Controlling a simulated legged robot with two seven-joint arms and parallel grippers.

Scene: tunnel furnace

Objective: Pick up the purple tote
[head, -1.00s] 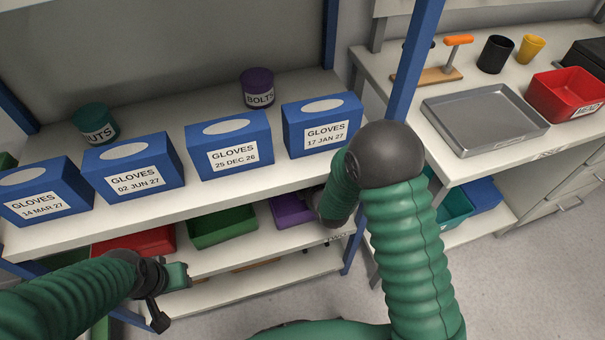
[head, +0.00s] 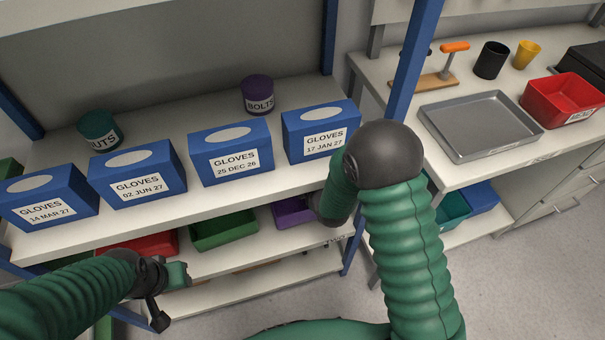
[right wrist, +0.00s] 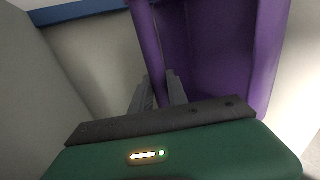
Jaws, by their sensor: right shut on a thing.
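The purple tote (head: 291,212) sits on the shelf below the glove boxes in the head view, partly hidden by my right forearm. In the right wrist view the tote (right wrist: 225,45) fills the upper right. My right gripper (right wrist: 160,88) is shut on the tote's wall, with one finger on each side of it. In the head view the right gripper is hidden behind the arm and under the upper shelf. My left gripper (head: 172,290) is at the lower left, in front of the shelves and apart from the tote. Its jaw opening is unclear.
A green tote (head: 224,228) and a red tote (head: 145,245) stand left of the purple one on the same shelf. The upper shelf (head: 240,193) overhangs them and carries several blue glove boxes (head: 231,150). A blue post (head: 352,240) stands close on the right.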

